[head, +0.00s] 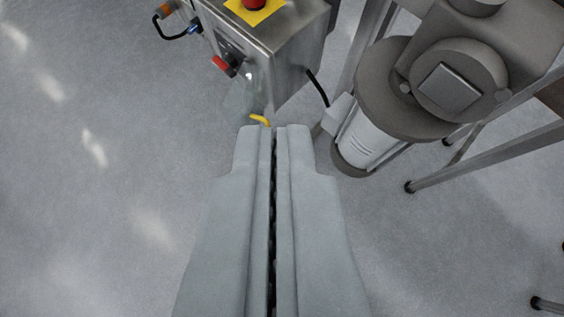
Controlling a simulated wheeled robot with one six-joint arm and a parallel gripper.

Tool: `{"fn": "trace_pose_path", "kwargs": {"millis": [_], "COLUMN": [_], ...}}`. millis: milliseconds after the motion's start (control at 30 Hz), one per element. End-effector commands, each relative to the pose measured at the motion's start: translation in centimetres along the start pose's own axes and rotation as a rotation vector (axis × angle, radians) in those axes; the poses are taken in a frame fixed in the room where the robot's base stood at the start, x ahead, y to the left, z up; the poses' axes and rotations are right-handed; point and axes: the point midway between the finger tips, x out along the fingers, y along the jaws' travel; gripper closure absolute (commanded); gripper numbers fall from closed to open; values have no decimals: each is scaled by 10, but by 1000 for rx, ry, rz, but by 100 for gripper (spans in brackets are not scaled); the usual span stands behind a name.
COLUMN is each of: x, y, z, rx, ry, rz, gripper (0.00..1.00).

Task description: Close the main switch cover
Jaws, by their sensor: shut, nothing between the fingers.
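A grey metal control box (285,45) stands at the top of the head view. A red switch knob (225,65) shows on its front face. A see-through pane, which looks like the switch cover (243,98), stands out from that face near the knob. A small yellow piece (260,119) shows at its lower end, just beyond my fingertips. My gripper (272,128) points up the picture at the yellow piece, with its two pale fingers together and nothing between them. I cannot tell whether the fingertips touch the yellow piece.
A red button on a yellow plate (257,8) tops the box. An orange-tipped fitting (165,9) with a cable is at the upper left. A large grey motor (420,90) and metal frame legs (480,160) stand at the right. The floor (90,200) at the left is clear.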

Motion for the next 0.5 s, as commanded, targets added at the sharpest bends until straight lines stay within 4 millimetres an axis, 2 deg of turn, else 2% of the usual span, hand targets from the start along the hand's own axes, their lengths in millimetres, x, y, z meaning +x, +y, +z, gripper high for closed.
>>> {"fn": "trace_pose_path", "kwargs": {"millis": [33,100,500], "x": [17,36,140], "y": [5,10,38], "z": [6,13,63], "rx": [8,15,73], "ry": [-36,-78,-284], "rz": [-7,-21,-126], "gripper": [100,100,100]}}
